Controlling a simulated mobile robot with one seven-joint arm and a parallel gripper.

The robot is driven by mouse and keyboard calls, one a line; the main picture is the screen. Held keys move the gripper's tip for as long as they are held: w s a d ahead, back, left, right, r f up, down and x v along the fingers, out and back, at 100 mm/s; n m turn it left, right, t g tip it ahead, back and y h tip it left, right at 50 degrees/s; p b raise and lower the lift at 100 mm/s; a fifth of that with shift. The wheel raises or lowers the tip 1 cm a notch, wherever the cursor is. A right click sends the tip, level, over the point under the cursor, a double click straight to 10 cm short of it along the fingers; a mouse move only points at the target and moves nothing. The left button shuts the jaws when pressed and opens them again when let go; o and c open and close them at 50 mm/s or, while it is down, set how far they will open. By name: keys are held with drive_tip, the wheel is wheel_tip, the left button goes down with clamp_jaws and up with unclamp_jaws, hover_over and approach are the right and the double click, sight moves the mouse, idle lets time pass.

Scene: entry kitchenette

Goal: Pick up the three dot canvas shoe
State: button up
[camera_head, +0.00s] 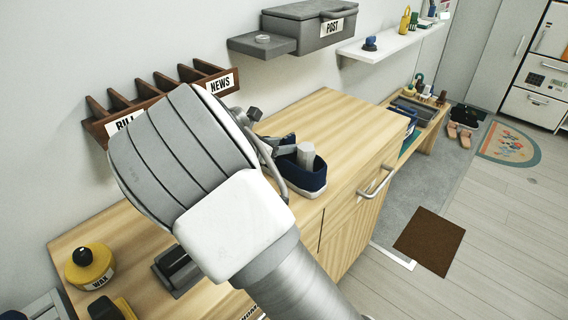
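A navy canvas shoe (311,184) with a pale sole rests on the wooden cabinet top, near its front edge. I cannot make out any dots on it from here. My gripper (288,152) is at the shoe, mostly hidden behind my own wrist. A light grey block-like part stands up in the shoe's opening, and a grey part reaches over its left side. Whether the fingers are closed on the shoe's wall is not visible. The shoe's left end is hidden by my arm.
The cabinet top (325,115) is clear behind the shoe. A yellow wax tin (89,267) and a dark brush-like object (176,270) stand at left. A wall rack (190,74), grey post box (311,30) and white shelf (385,44) are above. Other footwear (460,131) lies at far right.

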clamp_jaws()
idle(1.4)
